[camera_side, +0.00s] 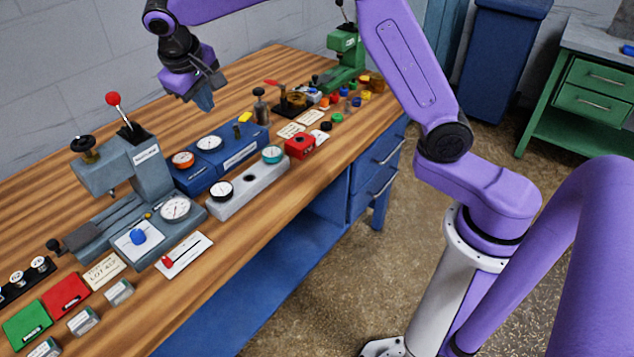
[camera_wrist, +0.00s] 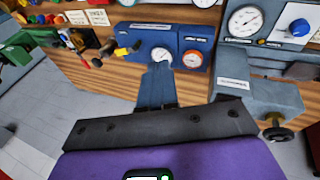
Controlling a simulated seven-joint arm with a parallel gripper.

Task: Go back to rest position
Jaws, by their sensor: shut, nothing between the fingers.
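My gripper (camera_side: 203,101) hangs in the air above the back of the wooden bench (camera_side: 60,183), pointing down. Its fingers are shut with nothing between them. In the side view it is above and behind the blue gauge box (camera_side: 222,158), clear of the things on the bench. In the wrist view the closed fingers (camera_wrist: 157,85) show at the middle, in front of the blue gauge box (camera_wrist: 180,50) with its white and orange-ringed dials.
A grey press (camera_side: 133,167) with a red-knobbed lever stands left of my gripper. A green press (camera_side: 345,62) stands at the far end. A grey gauge block (camera_side: 247,186), a red box (camera_side: 299,146) and small coloured parts crowd the bench. Air around my gripper is free.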

